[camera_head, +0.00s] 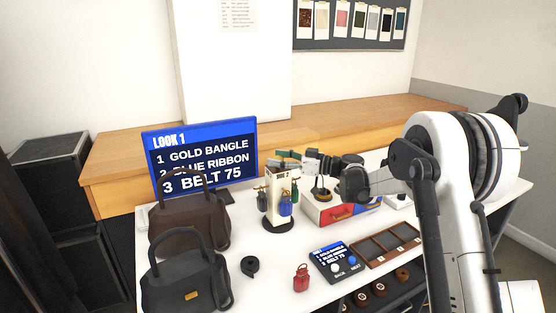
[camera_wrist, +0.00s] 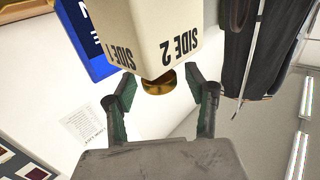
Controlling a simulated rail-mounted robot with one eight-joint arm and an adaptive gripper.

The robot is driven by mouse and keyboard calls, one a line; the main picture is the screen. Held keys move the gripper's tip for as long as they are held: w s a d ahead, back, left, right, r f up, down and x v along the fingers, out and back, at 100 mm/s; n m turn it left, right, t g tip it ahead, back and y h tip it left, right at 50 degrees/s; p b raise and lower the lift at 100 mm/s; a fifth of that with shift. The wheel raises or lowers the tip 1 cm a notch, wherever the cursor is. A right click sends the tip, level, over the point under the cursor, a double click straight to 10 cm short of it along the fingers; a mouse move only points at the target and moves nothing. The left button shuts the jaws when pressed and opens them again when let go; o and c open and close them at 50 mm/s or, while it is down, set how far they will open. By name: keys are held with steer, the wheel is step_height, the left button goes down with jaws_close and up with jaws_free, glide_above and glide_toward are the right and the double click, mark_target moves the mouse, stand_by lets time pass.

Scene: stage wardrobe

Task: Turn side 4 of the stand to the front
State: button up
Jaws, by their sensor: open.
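The stand is a cream four-sided post (camera_head: 275,187) on a round black base, with small coloured bags hanging around it, at the middle of the table. In the wrist view, its upper part (camera_wrist: 150,28) appears upside down, with "SIDE 1" on the left face and "SIDE 2" on the right face. Side 4 does not show. A gold knob (camera_wrist: 158,83) is at its top end. My gripper (camera_head: 283,159) is at the top of the stand, open, its green-lined fingers on either side of the knob in the wrist view (camera_wrist: 160,80). I cannot tell whether they touch it.
Two dark handbags (camera_head: 187,283) stand at the left front. A blue sign (camera_head: 207,160) reading "LOOK 1" is behind them.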

jaws_close()
stand_by(0.4)
